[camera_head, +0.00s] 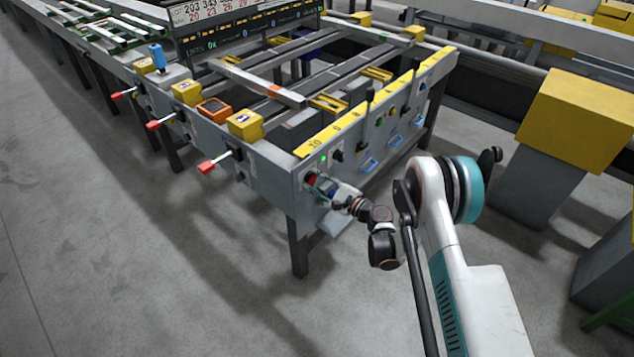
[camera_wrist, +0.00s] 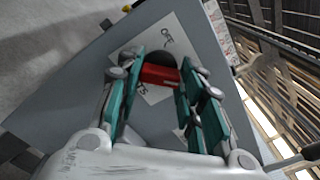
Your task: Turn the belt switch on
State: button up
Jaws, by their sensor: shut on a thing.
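The belt switch is a red handle (camera_wrist: 160,76) on a white label plate (camera_wrist: 152,52) fixed to the grey end panel of the runout table. In the wrist view the plate carries black lettering, with "OFF" readable near its upper right; other lettering is partly covered by a finger. My gripper (camera_wrist: 160,85) has its two green-padded fingers on either side of the red handle, shut on it. In the head view my gripper (camera_head: 322,186) is at the panel's near corner, and the switch is mostly hidden behind it.
The runout table's end panel (camera_head: 300,205) holds a green light (camera_head: 323,158), dark knobs and blue-framed parts to the right. A red-tipped lever (camera_head: 207,167) sticks out on the left side. A yellow-topped box (camera_head: 580,115) stands right of my arm. Floor at left is clear.

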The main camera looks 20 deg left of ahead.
jog(key=o, duration=1.1)
jog(key=shift+f, duration=0.1)
jog(key=shift+c, duration=0.2)
notch_tip(320, 180, up, 10)
